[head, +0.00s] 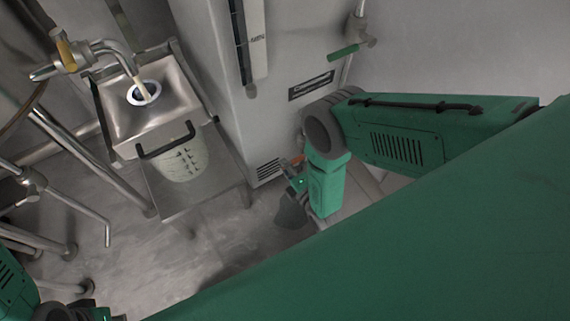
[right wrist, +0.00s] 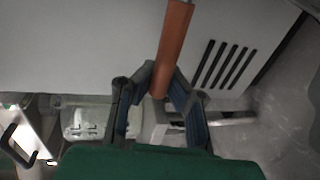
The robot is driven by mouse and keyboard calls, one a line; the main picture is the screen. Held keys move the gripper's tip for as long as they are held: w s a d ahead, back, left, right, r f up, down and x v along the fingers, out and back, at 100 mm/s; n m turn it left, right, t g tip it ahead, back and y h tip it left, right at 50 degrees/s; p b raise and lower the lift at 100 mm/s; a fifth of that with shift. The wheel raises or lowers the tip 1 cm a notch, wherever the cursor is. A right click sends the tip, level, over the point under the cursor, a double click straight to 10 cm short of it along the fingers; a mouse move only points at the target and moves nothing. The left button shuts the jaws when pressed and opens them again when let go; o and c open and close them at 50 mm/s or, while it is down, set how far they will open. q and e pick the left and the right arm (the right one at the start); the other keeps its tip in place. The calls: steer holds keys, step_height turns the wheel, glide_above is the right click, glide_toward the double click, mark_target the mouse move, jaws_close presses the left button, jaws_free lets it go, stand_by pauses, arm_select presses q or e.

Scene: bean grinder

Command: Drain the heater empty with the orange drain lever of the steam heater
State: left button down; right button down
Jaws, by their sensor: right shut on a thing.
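The orange drain lever (right wrist: 174,42) runs through the upper middle of the right wrist view. My right gripper (right wrist: 160,92) is shut on its lower end, with a finger on each side. In the head view only a small orange piece of the lever (head: 298,159) shows beside my right gripper (head: 290,185); the arm and gripper cover the rest. The heater (head: 215,75) appears as a tall grey cabinet with a vertical gauge on its front. My left gripper (head: 85,311) is cut off at the bottom left edge, so its jaws cannot be made out.
A metal sink (head: 112,125) with a tap (head: 110,48) stands at the left. A green-handled valve (head: 343,52) is on the pipe at upper right. Metal pipes stand at far left; open floor (head: 190,250) lies in front.

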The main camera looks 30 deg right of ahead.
steer(key=shift+s+a+f, duration=0.2)
steer(key=shift+s+f, duration=0.1)
steer(key=c, duration=1.5)
jaws_free()
steer(key=shift+w+r, duration=0.1)
steer(key=shift+w, duration=0.05)
steer(key=v, duration=0.7)
steer(key=shift+s, duration=0.2)
